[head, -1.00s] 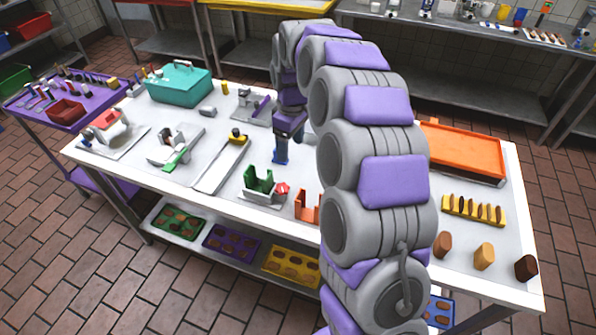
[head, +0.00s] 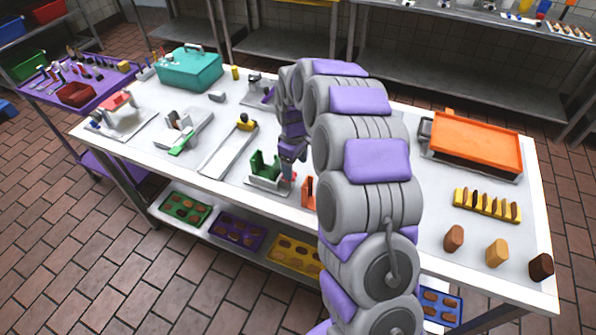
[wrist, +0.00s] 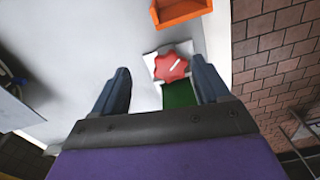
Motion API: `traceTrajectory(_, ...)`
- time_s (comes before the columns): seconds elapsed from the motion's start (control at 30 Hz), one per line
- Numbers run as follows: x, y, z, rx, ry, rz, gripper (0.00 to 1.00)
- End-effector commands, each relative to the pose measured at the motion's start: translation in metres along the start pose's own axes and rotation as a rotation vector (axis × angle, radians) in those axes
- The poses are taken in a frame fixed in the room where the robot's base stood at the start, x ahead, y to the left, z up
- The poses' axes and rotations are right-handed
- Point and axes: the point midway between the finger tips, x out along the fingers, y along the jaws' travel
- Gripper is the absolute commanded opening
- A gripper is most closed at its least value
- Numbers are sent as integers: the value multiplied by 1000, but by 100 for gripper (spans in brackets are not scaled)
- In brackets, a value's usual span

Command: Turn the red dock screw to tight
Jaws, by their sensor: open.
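The red dock screw (wrist: 172,67) is a lobed knob with a white line across it, slanting up to the right. It sits on a white plate beside the green dock (wrist: 180,96) in the wrist view. My gripper (wrist: 160,65) is open, with its two dark blue fingers apart and the knob showing between and slightly beyond the tips, nearer the right one. I cannot tell the height gap. In the head view the green dock (head: 264,166) stands near the table's front edge, my gripper is over its right side, and the knob is mostly hidden.
An orange bracket (head: 308,191) stands close to the right of the dock, partly behind my arm. A long metal tray (head: 229,150) lies to the left. The table's front edge is close to the dock. Bare white tabletop (wrist: 85,50) shows left of the knob.

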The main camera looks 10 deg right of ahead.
Motion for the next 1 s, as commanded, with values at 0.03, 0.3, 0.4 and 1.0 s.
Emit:
traceTrajectory(0.03, 10, -3, -2, -3, -5, 0, 75)
traceTrajectory(0.3, 30, 8, 6, -2, 6, -10, 75)
traceTrajectory(0.4, 34, 12, 12, -2, 7, -18, 75)
traceTrajectory(1.0, 29, 4, 3, -2, 5, -4, 35)
